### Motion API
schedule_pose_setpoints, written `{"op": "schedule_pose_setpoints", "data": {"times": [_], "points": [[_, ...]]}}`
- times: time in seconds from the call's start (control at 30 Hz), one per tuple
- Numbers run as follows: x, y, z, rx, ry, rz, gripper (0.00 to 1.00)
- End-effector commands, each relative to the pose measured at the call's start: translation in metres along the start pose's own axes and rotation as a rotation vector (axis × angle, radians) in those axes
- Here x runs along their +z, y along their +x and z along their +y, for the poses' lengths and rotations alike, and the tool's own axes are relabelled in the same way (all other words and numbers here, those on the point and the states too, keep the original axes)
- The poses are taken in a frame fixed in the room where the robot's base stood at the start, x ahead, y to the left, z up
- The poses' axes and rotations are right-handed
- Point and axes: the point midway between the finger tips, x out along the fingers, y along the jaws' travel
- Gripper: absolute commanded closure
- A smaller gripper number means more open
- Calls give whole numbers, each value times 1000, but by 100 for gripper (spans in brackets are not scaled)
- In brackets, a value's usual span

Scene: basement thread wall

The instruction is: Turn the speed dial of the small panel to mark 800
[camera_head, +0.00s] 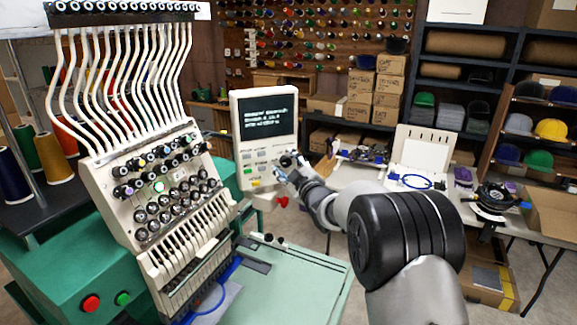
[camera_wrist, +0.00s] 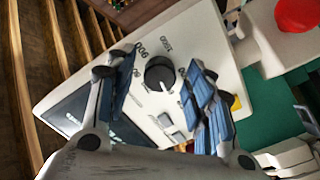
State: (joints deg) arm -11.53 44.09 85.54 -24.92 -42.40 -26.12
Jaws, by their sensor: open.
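The small panel (camera_head: 250,172) is a pale box with a dark text screen (camera_head: 268,117) and several small buttons, beside the embroidery machine. In the wrist view the panel face (camera_wrist: 205,40) is tilted. Its speed dial (camera_wrist: 159,73) is a round black knob with a white line at its lower edge in the picture. In the head view my gripper (camera_head: 284,170) hides the dial.
The embroidery machine (camera_head: 175,190) with its thread tubes stands left of the panel.

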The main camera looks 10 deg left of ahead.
Motion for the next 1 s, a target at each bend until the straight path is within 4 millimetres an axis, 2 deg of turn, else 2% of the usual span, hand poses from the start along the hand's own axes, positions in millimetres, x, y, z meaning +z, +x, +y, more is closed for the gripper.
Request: {"op": "schedule_pose_setpoints", "data": {"times": [0.1, 0.77, 1.0], "points": [[0, 0, 0, 0, 0, 0, 52], [0, 0, 0, 0, 0, 0, 96], [0, 0, 0, 0, 17, 0, 96]]}}
